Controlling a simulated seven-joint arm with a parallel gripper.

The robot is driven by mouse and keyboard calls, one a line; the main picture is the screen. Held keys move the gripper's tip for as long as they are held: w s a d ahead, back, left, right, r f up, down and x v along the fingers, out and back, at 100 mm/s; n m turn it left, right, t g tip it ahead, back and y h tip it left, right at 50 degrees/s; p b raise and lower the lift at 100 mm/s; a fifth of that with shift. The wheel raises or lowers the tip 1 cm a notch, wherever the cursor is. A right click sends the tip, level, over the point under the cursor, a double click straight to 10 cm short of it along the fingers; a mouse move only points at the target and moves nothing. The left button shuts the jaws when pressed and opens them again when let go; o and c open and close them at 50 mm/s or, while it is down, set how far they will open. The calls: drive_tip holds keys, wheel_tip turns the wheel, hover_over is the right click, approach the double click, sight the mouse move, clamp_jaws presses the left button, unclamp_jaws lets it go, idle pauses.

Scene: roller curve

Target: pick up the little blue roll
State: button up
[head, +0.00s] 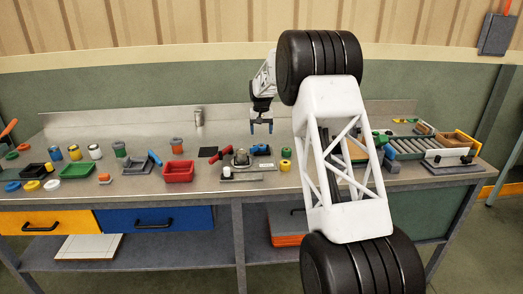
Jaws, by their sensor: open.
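My gripper (261,128) hangs above the back middle of the bench, fingers pointing down, open and empty. A small blue object (261,149) lies on the bench just below and apart from it; its shape is too small to tell for sure. Another small blue, roll-like piece (154,157) leans tilted at the grey block (139,166), well to the left of my gripper. I cannot tell which of these two is the little blue roll.
A red bin (178,171), a green tray (76,171) and several jars stand on the left of the bench. A grey fixture (241,158) sits near the middle, left of a yellow-green cylinder (285,159). A roller conveyor (408,147) is at right, partly behind my arm.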

sight(262, 146)
drive_tip(key=shift+f, duration=0.1)
idle(0.3)
drive_tip(key=shift+f, duration=1.2)
drive_tip(key=shift+f, duration=0.1)
drive_tip(key=shift+s+f, duration=0.15)
drive_tip(key=shift+f, duration=2.35)
drive_tip(key=shift+c, duration=0.2)
drive_tip(key=c, duration=1)
